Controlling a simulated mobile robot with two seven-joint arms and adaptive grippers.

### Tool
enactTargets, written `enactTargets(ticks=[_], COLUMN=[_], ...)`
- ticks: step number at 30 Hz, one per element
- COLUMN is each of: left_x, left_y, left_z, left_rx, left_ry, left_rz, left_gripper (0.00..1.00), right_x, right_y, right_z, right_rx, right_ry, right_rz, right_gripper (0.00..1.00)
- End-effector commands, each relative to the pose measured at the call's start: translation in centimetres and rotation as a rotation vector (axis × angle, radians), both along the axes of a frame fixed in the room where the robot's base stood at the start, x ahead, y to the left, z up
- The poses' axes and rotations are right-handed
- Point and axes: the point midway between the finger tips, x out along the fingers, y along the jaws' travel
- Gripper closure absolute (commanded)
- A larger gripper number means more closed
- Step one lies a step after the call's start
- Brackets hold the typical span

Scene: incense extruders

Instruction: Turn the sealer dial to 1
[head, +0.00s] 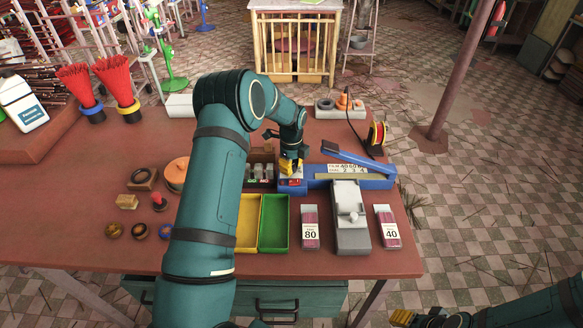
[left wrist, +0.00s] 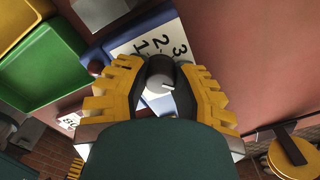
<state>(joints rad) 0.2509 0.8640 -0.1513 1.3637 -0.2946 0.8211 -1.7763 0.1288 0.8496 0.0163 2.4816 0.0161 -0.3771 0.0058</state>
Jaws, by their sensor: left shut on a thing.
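The blue sealer (head: 376,182) lies at the right part of the table, its lever raised at a slant. Its white plate with 1, 2 and 3 (left wrist: 150,42) shows in the left wrist view. My left gripper (head: 291,169) is over the sealer's left end, its yellow ribbed fingers pointing down. In the left wrist view the fingers are shut on the dial (left wrist: 160,74), a dark round knob with a pale pointer mark towards the lower right, away from the numbers. The head view hides the dial. My right gripper (head: 410,318) is low at the bottom right, cut by the edge.
Yellow (head: 249,221) and green (head: 273,222) trays lie in front of the sealer. Boxes marked 80 (head: 310,228) and 40 (head: 387,228) flank a grey device (head: 349,220). Small round parts lie left of my arm.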

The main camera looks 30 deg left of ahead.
Motion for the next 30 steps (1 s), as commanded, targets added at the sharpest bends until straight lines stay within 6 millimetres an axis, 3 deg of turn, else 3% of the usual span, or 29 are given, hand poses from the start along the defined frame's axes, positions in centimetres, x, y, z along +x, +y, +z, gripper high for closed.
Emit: enactTargets(ticks=[30], left_x=[0.1], left_y=[0.0], left_z=[0.0], left_rx=[0.000], left_ry=[-0.002], left_rz=[0.964], left_gripper=[1.00], right_x=[-0.6], right_y=[0.1], right_z=[-2.3], right_rx=[0.002], right_ry=[0.014], right_rz=[0.011], right_gripper=[0.53])
